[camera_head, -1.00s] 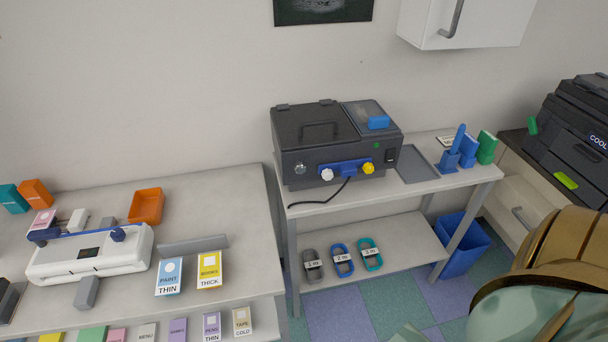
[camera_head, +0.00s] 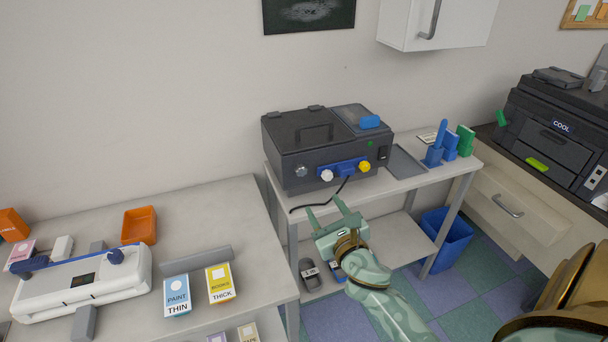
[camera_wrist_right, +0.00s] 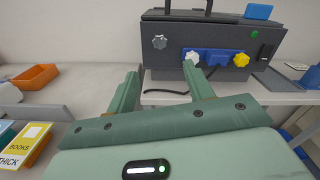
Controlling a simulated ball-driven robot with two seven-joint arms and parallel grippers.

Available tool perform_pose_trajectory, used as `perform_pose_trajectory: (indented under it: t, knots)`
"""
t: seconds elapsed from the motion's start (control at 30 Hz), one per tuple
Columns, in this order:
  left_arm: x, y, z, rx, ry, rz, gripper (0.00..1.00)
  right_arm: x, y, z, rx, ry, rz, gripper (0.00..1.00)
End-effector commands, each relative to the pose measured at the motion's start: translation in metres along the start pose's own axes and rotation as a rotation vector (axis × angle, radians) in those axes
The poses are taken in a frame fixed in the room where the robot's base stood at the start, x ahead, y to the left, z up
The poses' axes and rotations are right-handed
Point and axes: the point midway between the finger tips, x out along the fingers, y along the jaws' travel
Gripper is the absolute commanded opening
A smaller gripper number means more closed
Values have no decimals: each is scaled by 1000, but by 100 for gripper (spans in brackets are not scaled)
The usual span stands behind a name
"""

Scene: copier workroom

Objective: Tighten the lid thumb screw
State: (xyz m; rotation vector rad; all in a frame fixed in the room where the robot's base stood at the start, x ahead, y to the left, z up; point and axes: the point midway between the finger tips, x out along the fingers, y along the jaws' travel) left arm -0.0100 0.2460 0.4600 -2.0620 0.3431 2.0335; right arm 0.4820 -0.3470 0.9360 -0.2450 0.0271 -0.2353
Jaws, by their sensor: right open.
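A dark grey machine (camera_head: 290,140) with a handled lid stands on the small side table. A white knob (camera_head: 327,175) and a yellow knob (camera_head: 365,166) sit at either end of a blue front piece (camera_head: 346,168). I cannot tell for sure which knob is the lid thumb screw. My right gripper (camera_head: 323,205) is open and empty, in front of and below the machine, apart from all the knobs. My left gripper is out of view.
The left table (camera_head: 215,205) carries a white device (camera_head: 85,288), an orange bin (camera_head: 139,225) and cards.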

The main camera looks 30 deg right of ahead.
Motion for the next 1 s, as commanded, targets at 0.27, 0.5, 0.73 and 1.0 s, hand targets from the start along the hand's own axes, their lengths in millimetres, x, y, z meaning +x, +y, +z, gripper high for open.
perform_pose_trajectory:
  t: [0.27,0.5,0.73,1.0]
  knots:
    - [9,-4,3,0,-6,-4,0,71,0,-1,3,0,0,52]
    - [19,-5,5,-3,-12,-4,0,122,1,-2,5,1,0,52]
    - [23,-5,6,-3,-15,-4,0,142,0,-1,4,2,1,52]
    - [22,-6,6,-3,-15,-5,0,143,0,0,4,1,1,52]
